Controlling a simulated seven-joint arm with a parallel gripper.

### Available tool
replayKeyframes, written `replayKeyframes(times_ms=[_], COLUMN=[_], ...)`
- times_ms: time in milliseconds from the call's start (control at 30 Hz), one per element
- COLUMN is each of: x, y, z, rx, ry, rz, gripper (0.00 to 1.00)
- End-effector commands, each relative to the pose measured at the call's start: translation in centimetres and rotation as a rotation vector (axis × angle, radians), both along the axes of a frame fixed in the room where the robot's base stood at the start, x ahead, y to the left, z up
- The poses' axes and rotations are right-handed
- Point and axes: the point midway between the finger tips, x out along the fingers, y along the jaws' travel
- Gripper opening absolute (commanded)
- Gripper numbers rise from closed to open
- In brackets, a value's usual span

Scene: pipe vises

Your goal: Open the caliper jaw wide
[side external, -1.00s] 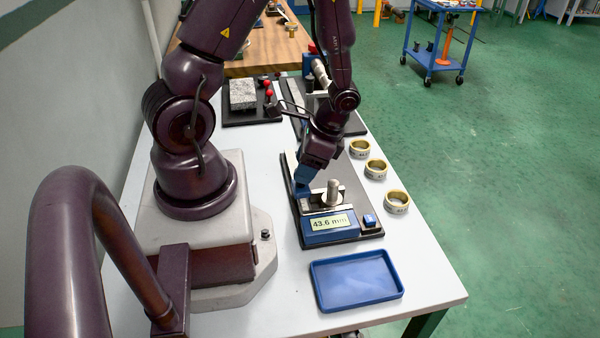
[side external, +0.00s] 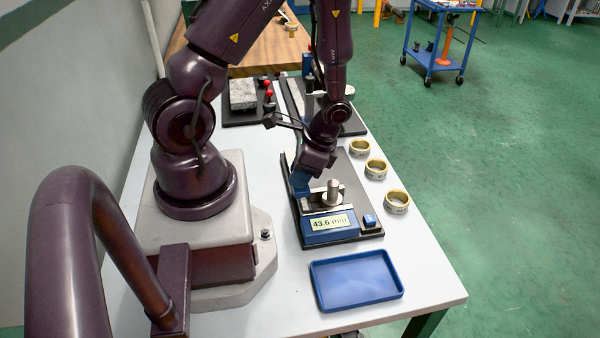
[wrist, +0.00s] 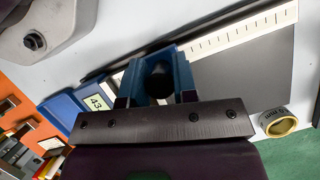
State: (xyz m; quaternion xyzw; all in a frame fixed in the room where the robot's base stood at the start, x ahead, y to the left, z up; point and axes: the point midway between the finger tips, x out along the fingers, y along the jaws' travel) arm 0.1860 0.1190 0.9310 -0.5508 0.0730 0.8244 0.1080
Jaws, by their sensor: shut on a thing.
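The caliper is a fixture on a black base plate (side external: 350,235) on the white bench. Its display (side external: 330,223) reads 43.6 mm and is partly visible in the wrist view (wrist: 97,103). A metal post (side external: 333,190) with a round foot stands behind the display. The blue sliding jaw (wrist: 160,72) sits beside the white graduated scale (wrist: 245,33). My gripper (side external: 302,186) is down at the left side of the fixture. In the wrist view my gripper (wrist: 154,100) is shut on the blue jaw; the exact finger contact is partly hidden.
Several brass-colored rings, one of them a near ring (side external: 397,201), stand along the bench's right side. An empty blue tray (side external: 356,279) lies in front of the fixture. A granite block (side external: 243,94) and other fixtures stand behind.

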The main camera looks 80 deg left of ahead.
Motion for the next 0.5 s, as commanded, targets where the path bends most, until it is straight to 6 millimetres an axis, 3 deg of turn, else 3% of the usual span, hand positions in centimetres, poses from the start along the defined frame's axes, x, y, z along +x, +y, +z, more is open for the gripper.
replayKeyframes(times_ms=[200, 300, 500], x=[0.1, 0.1, 0.1], y=[4.5, 5.9, 6.4], z=[0.0, 0.0, 0.0], rx=[0.005, 0.003, 0.003], ry=[-0.003, -0.002, -0.002], rz=[0.008, 0.003, 0.0], gripper=[0.0, 0.0, 0.0])
